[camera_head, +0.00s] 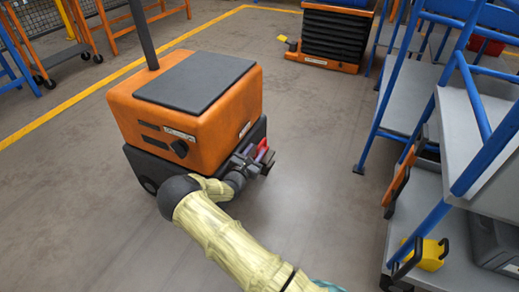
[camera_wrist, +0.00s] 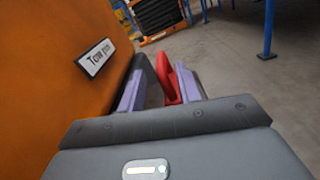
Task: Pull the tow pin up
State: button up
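The tow pin's red loop handle (camera_head: 262,149) stands at the lower right end of the orange tug (camera_head: 185,110) in the head view. In the wrist view the red handle (camera_wrist: 168,80) rises between the two purple fingers, nearer the right one. My gripper (camera_wrist: 161,82) is open around the handle, with a gap visible on the left side. My gripper (camera_head: 253,160) is small and partly hidden by its own wrist in the head view. The pin's lower part is hidden. A white "Tow pin" label (camera_wrist: 97,57) is on the orange side wall.
A blue-framed shelf rack (camera_head: 425,215) stands at the right, with a yellow item (camera_head: 431,256) on its low shelf. An orange and black lift unit (camera_head: 333,38) stands at the back. Grey floor (camera_head: 325,140) is open between the tug and the rack.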

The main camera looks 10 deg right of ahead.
jog(key=b+x, duration=0.2)
jog(key=x, duration=0.2)
jog(key=shift+w+d+f, duration=0.1)
jog(key=shift+w+f, duration=0.05)
jog(key=shift+w+d, duration=0.3)
jog(key=shift+w, duration=0.1)
grip_shut()
